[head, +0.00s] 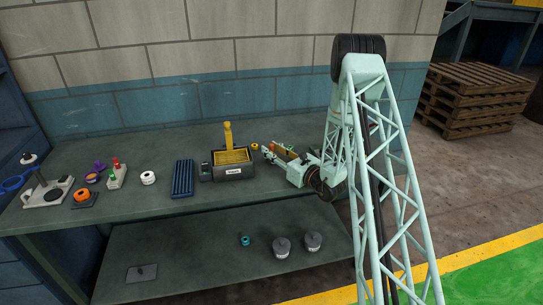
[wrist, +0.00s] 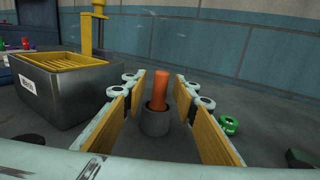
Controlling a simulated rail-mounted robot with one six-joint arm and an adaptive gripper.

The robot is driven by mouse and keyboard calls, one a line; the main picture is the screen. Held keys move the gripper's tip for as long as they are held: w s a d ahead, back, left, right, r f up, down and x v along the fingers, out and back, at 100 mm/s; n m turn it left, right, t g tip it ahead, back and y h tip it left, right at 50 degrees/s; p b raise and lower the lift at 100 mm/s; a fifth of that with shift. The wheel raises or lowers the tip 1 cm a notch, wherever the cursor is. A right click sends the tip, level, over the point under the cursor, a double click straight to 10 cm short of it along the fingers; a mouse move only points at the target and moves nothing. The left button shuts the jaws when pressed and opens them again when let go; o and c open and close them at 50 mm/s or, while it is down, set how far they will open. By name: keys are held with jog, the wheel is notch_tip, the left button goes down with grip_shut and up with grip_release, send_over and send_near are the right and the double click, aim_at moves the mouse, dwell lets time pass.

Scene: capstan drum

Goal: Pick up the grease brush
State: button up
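An orange handle (wrist: 161,88), which looks like the grease brush, stands nearly upright in a dark grey cup (wrist: 154,121) in the wrist view. Its lower end is hidden inside the cup. My gripper (wrist: 160,82) is open, with one yellow-padded finger on each side of the handle and cup and clear gaps on both sides. In the head view my gripper (head: 278,150) is low over the right part of the bench, and a small bit of orange (head: 273,146) shows by its fingers.
A grey bin with a yellow grate and post (head: 233,172) stands left of my gripper. A small green ring (wrist: 229,125) lies just right of the right finger. A blue ribbed tray (head: 182,179) and several small parts lie farther left. The wall (head: 150,100) is behind.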

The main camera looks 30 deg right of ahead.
jog(key=shift+c, duration=0.6)
jog(key=c, duration=0.8)
jog(key=shift+o, duration=0.2)
jog(key=shift+r, duration=0.1)
jog(key=shift+r+p, duration=0.65)
jog(key=shift+r, duration=4.25)
